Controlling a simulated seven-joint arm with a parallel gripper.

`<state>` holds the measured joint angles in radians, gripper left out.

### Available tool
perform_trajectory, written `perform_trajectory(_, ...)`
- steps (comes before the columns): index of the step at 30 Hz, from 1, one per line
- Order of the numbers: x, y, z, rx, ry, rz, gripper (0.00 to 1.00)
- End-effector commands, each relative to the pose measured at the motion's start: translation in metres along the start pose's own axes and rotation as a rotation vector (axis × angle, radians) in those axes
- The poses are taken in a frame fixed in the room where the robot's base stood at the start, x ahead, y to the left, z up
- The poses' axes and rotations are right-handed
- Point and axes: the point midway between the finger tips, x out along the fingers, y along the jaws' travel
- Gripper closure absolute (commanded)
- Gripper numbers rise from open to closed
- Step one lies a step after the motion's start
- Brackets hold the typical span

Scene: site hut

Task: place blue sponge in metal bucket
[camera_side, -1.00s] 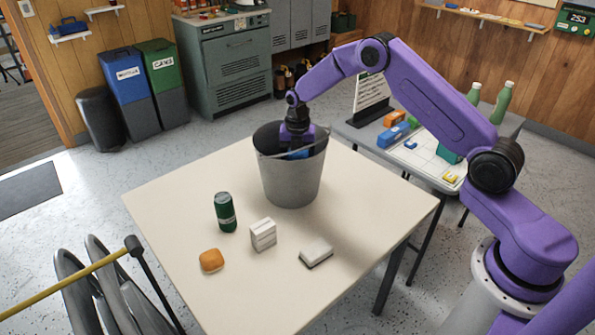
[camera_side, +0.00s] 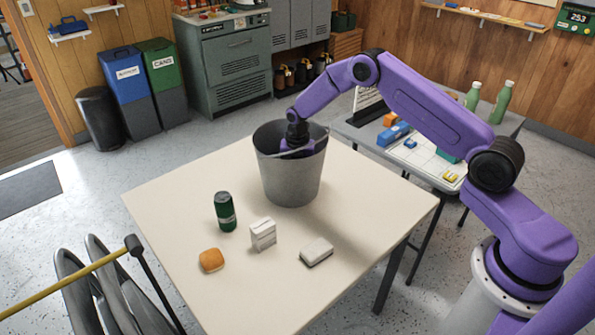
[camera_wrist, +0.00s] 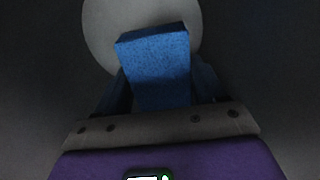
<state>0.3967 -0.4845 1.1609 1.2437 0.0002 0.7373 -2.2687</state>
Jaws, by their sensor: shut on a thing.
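The metal bucket (camera_side: 290,183) stands upright on the cream table. My gripper (camera_side: 298,148) reaches down inside it, and its fingers are hidden behind the bucket's front wall in the side view. In the wrist view the blue sponge (camera_wrist: 155,62) is held between the fingers of my gripper (camera_wrist: 158,92), which is shut on it. A pale round patch shows beyond the sponge, with dark grey around it. I cannot tell whether the sponge touches the bucket's bottom.
A green can (camera_side: 225,211), a white box (camera_side: 263,234), a pale block with a dark underside (camera_side: 316,251) and an orange-brown item (camera_side: 211,260) stand in front of the bucket. A side table (camera_side: 480,160) with blocks and green bottles is behind right.

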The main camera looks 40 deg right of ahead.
Motion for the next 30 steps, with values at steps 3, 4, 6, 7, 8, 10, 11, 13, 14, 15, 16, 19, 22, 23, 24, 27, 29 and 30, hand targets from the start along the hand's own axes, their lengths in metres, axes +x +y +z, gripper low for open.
perform_trajectory(3, 0.003, 0.0, 0.0, 0.0, 0.0, 0.0, 0.59)
perform_trajectory(4, 0.004, 0.0, 0.0, 0.0, 0.0, 0.001, 0.59)
perform_trajectory(6, 0.005, 0.0, 0.001, 0.0, -0.001, 0.001, 0.59)
perform_trajectory(7, 0.006, 0.0, 0.001, 0.0, -0.001, 0.001, 0.59)
perform_trajectory(8, 0.006, 0.0, 0.001, 0.0, -0.001, 0.001, 0.59)
perform_trajectory(10, 0.006, 0.0, 0.001, 0.0, -0.001, 0.001, 0.24)
perform_trajectory(11, 0.006, 0.0, 0.001, 0.0, -0.001, 0.001, 0.14)
perform_trajectory(13, 0.006, 0.0, 0.0, 0.0, -0.001, 0.001, 0.05)
perform_trajectory(14, 0.005, 0.0, 0.0, 0.0, -0.001, 0.001, 0.05)
perform_trajectory(15, 0.005, 0.0, 0.0, 0.0, -0.001, 0.001, 0.05)
perform_trajectory(16, 0.005, 0.0, 0.0, 0.0, -0.001, 0.001, 0.05)
perform_trajectory(19, 0.005, 0.0, 0.0, 0.0, -0.001, 0.001, 0.05)
perform_trajectory(22, 0.004, 0.0, 0.0, 0.0, -0.001, 0.001, 0.05)
perform_trajectory(23, 0.002, 0.0, 0.0, 0.0, -0.001, 0.001, 0.05)
perform_trajectory(24, -0.001, 0.0, 0.0, 0.0, -0.001, 0.001, 0.05)
perform_trajectory(27, -0.014, 0.001, 0.001, 0.0, -0.003, 0.004, 0.05)
perform_trajectory(29, -0.025, 0.001, 0.001, 0.0, -0.003, 0.004, 0.05)
perform_trajectory(30, -0.032, 0.001, 0.001, 0.0, -0.003, 0.004, 0.05)
